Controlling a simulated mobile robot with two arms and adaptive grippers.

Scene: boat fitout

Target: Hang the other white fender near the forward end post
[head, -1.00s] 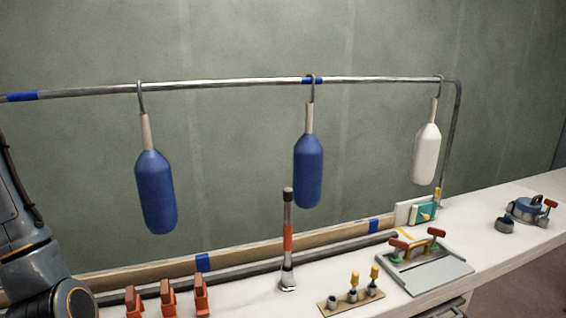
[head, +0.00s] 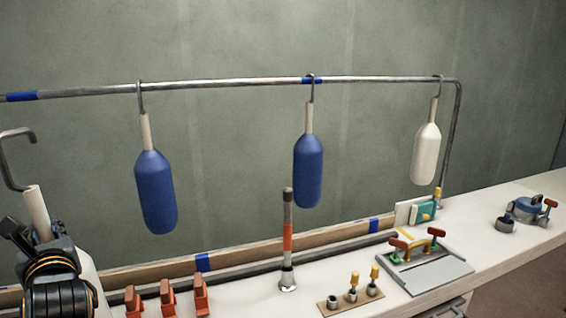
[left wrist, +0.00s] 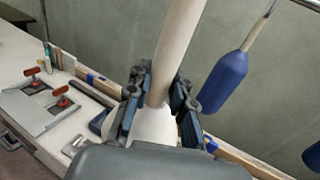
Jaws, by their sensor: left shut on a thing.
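My left gripper (head: 42,243) is at the lower left of the head view, shut on the neck of a white fender (head: 37,212). This fender is held upright, with its open grey hook above the neck and its white body partly hidden behind the gripper. In the left wrist view the fingers (left wrist: 158,108) close on both sides of the pale neck (left wrist: 177,45). The hook is clear of the rail (head: 230,84). Another white fender (head: 427,155) hangs beside the right end post (head: 452,135). My right gripper is not in view.
Two blue fenders, left (head: 156,192) and middle (head: 308,172), hang from the rail. Blue tape (head: 22,97) marks its left stretch, which is free. On the bench are orange clamps (head: 167,298), an upright torch-like tool (head: 287,240) and a grey tray (head: 425,268).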

